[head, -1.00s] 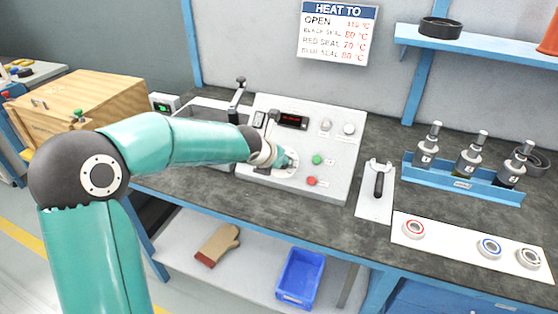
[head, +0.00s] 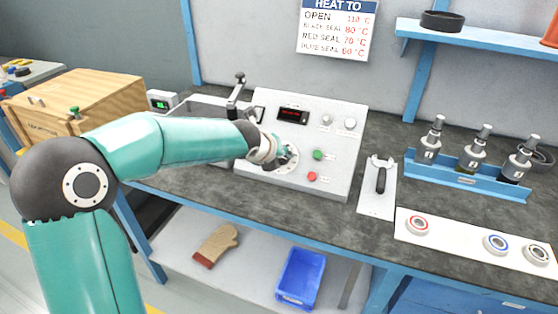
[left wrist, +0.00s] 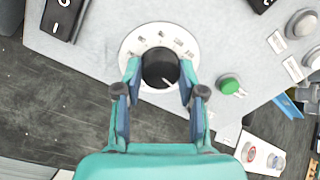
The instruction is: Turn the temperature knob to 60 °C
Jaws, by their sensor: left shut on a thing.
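The temperature knob (left wrist: 160,69) is black with a pale pointer line and sits on a round white dial (left wrist: 139,38) with printed marks. In the left wrist view the pointer line is toward the lower right of the knob. My left gripper (left wrist: 160,75) has its two fingers on either side of the knob and is shut on it. In the head view my left gripper (head: 276,153) is at the dial on the grey control panel (head: 330,133), and it hides most of the knob. The panel's red display (head: 292,115) is too small to read. My right gripper is in neither view.
A green button (head: 318,155) and a red button (head: 312,176) are right of the dial. A lever (head: 236,95) stands behind my wrist. A sign (head: 338,28) lists heat settings. A blue rack (head: 470,178) and a white strip with rings (head: 460,237) are at right.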

